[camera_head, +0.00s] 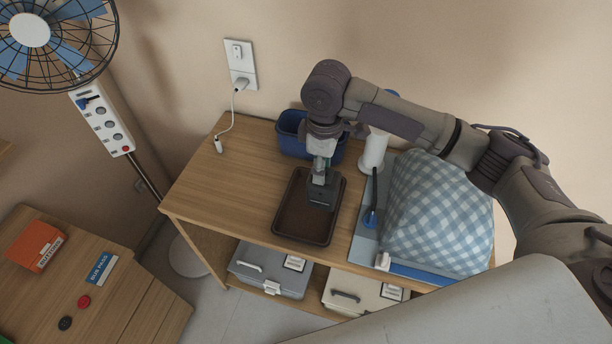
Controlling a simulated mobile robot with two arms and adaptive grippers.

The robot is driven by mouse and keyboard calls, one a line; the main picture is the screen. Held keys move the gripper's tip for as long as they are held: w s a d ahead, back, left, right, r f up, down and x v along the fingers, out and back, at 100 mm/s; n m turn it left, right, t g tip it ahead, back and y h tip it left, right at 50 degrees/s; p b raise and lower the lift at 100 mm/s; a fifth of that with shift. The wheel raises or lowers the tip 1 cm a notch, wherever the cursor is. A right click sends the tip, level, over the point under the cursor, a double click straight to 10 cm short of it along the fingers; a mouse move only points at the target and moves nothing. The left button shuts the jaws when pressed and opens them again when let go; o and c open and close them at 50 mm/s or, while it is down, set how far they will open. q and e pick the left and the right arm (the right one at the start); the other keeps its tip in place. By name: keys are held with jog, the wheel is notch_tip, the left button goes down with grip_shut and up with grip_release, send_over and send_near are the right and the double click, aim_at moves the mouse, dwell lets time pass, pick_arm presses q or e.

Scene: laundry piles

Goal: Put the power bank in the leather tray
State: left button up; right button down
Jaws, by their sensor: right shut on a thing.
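The brown leather tray (298,225) lies on the wooden table near its front edge. My right gripper (321,183) comes down from above, over the upper right part of the tray. It is shut on a dark, block-like thing, the power bank (322,194), which is over the tray. I cannot tell whether the power bank touches the tray's bottom. The gripper hides part of it. My left gripper is not in view.
A blue bin (290,134) stands behind the tray, beside a white cylinder (374,152). A blue checked cloth bundle (440,212) fills the table's right side. A white cable (233,112) hangs from the wall socket (240,66).

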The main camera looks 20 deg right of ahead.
aim_at(309, 178)
notch_tip(309, 178, down, 6)
jog(key=w+a+p, duration=0.1)
jog(key=w+a, duration=0.1)
jog(key=shift+w+a, duration=0.15)
jog(key=c, duration=0.7)
grip_release()
jog(key=shift+f, duration=0.1)
notch_tip(309, 178, up, 12)
jog(key=shift+r+b, duration=0.2)
jog(key=shift+b, duration=0.75)
jog(key=shift+f, duration=0.1)
